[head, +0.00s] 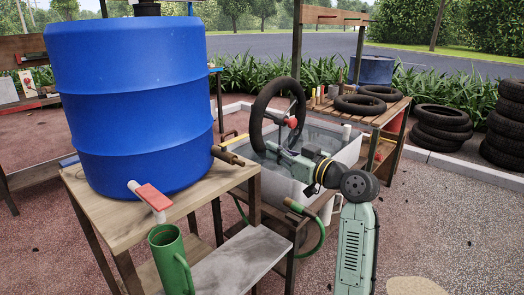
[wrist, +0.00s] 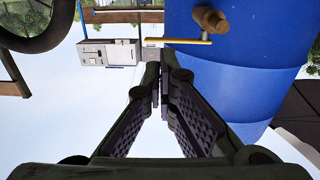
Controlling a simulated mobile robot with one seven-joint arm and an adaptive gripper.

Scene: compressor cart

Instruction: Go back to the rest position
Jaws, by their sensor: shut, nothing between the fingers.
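My gripper (wrist: 157,78) shows in the wrist view with its two dark ridged fingers shut together and nothing between them. In the head view my gripper (head: 271,149) is at the end of my pale green arm, which reaches left over the grey water tub (head: 349,155). It points toward the blue barrel (head: 140,105), seemingly with a gap between them. The barrel also fills the right of the wrist view (wrist: 235,75). An upright black tyre (head: 259,103) stands just behind the gripper; part of a black ring shows at the wrist view's upper left.
The barrel stands on a wooden stand (head: 105,216) with a red-handled tap (head: 152,197) and a brown-ended pipe (head: 228,156). A green jug (head: 171,258) is below the tap. A green hose (head: 318,242) hangs by the tub. Tyres (head: 441,128) are stacked at right; front-right ground is clear.

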